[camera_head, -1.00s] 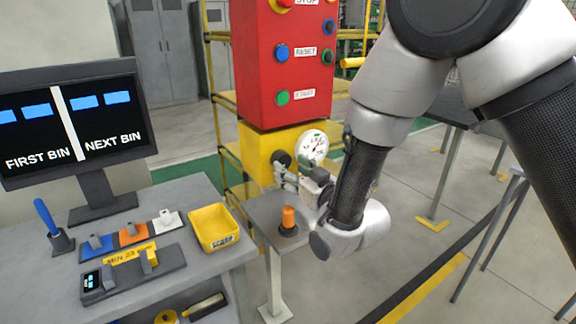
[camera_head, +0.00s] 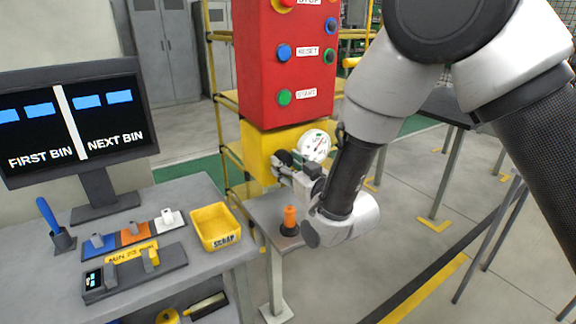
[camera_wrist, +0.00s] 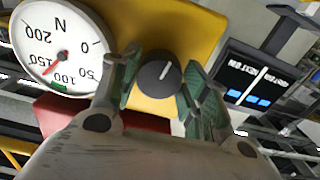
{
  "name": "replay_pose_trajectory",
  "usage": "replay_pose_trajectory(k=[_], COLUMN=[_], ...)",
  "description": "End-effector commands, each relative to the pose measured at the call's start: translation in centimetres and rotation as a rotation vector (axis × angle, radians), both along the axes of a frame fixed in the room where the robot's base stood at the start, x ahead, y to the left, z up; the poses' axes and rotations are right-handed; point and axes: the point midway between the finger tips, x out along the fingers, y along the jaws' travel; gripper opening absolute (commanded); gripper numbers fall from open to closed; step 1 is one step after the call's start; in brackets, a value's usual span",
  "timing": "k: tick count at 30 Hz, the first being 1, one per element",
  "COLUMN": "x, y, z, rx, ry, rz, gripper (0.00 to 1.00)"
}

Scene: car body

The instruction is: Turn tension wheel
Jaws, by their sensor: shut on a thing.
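The tension wheel is a dark round knob with a white line, on the yellow box (camera_head: 259,142) below the red panel. In the wrist view the wheel (camera_wrist: 158,72) sits between the green-padded fingers of my gripper (camera_wrist: 160,82), which is shut on it. In the head view my gripper (camera_head: 286,168) reaches the wheel from the right, and the fingertips are small. The white dial gauge (camera_head: 316,146) is beside the wheel. In the wrist view the gauge (camera_wrist: 75,35) has its red needle between 100 and 150, with a green mark near 100.
The red panel (camera_head: 288,65) has stop, reset and start buttons. An orange peg (camera_head: 290,218) stands on a small grey table below my gripper. A yellow scrap bin (camera_head: 216,227), coloured holders and a monitor (camera_head: 75,120) are on the left workbench.

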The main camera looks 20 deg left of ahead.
Motion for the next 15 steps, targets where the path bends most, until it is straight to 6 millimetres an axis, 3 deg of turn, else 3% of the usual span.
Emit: replay_pose_trajectory(k=[15], x=[0.08], y=[-0.09], z=[0.02], rx=[-0.217], ry=[-0.255], rz=[-0.001], gripper=[0.22])
